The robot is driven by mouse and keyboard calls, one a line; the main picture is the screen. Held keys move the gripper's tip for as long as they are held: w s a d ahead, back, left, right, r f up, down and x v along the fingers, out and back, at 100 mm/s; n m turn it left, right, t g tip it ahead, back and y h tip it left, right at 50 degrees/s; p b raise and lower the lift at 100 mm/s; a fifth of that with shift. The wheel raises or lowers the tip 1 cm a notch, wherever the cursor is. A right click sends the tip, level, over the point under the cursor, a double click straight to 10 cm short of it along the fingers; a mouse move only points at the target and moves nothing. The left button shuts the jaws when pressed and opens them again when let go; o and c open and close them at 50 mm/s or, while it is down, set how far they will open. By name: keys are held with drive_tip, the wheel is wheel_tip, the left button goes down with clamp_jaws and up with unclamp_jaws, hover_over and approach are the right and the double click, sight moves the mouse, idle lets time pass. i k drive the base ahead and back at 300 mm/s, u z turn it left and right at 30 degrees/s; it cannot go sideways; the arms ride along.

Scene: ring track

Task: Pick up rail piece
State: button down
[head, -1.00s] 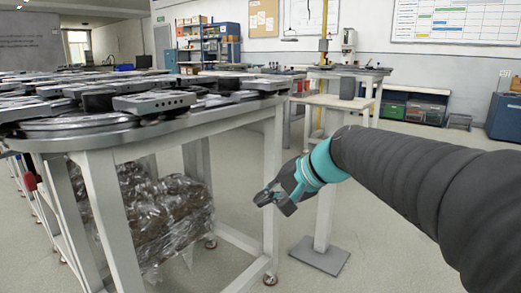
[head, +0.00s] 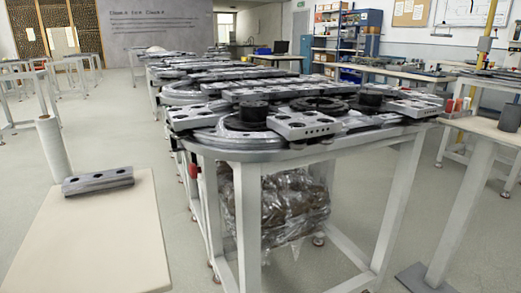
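A grey block with round holes in its top, which looks like the rail piece (head: 98,181), lies on a beige table (head: 92,245) at the lower left. It lies flat near the table's far edge, next to a white roll. Similar grey blocks with holes sit on the ring track (head: 235,140) in the middle, one at its near end (head: 303,125). My gripper and arm are not in view now.
The white upright roll (head: 53,148) stands behind the block. The track's metal frame legs (head: 248,225) and a plastic-wrapped bundle (head: 280,205) fill the centre. A small stand (head: 465,190) with a dark cylinder (head: 509,118) is at right. Floor shows between beige table and track.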

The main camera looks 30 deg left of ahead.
sight(78, 186)
drive_tip(key=u, duration=2.35)
